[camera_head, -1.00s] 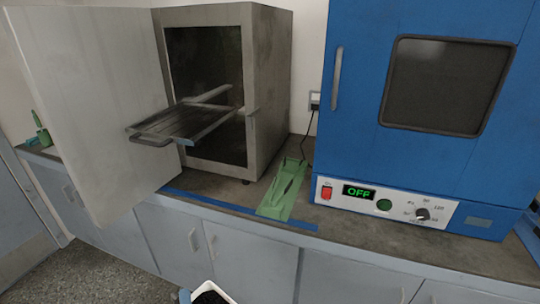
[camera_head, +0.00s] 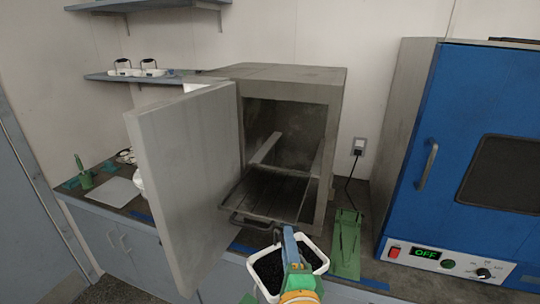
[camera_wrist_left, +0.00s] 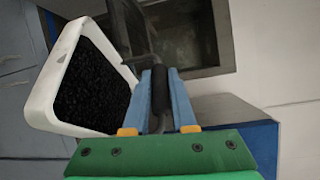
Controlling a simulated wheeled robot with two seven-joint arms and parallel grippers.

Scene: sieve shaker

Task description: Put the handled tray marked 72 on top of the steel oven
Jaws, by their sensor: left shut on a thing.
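A white tray (camera_head: 258,291) filled with black grains is in front of the steel oven (camera_head: 325,98), low at the bottom of the head view. I cannot read a number on it. My left gripper (camera_head: 289,240) is shut on its handle. In the left wrist view the gripper (camera_wrist_left: 160,85) has its blue fingers around the dark handle (camera_wrist_left: 159,98), and the white tray (camera_wrist_left: 42,108) hangs to the left. The oven's flat top (camera_head: 285,71) is bare. My right gripper is not in view.
The steel oven's door (camera_head: 190,175) stands open to the left. The blue oven (camera_head: 440,130) stands at the right. A green stand (camera_head: 346,245) is between the ovens.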

